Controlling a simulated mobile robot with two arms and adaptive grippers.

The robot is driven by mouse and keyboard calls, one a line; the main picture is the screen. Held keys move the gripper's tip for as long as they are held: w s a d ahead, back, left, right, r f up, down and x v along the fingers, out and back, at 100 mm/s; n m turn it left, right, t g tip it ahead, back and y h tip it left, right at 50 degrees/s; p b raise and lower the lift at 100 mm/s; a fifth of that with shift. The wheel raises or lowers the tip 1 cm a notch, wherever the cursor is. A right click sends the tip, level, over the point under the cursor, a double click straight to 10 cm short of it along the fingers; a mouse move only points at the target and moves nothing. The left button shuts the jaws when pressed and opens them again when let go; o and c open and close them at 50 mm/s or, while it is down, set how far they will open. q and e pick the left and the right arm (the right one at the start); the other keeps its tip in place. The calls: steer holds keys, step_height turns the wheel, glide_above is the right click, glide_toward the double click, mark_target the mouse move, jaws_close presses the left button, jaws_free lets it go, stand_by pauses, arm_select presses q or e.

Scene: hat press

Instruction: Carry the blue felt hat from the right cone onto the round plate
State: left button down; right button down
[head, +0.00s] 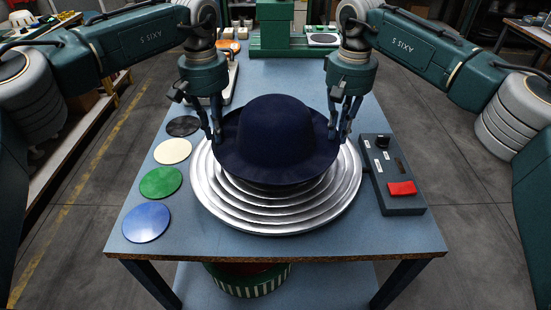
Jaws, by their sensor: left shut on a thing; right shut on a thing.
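The dark blue felt hat (265,130) is crown up over the round stepped metal plate (222,212) in the middle of the table. My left gripper (216,136) is shut on the left side of the hat's brim. My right gripper (338,134) is shut on the right side of the brim. The hat looks level. Its brim hides the middle and back of the plate, so I cannot tell whether it touches the plate. No cone can be made out in this view.
A control box (390,172) with a red button lies right of the plate. Blue (146,222), green (160,183), cream (172,151) and black discs lie along the left edge. A green machine (272,32) stands at the back. The table's front strip is clear.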

arm_select(q)
steer(key=shift+a+f, duration=0.1)
steer(key=shift+a, duration=0.3)
arm_select(e)
steer(key=shift+d+f, duration=0.1)
steer(key=shift+d, duration=0.25)
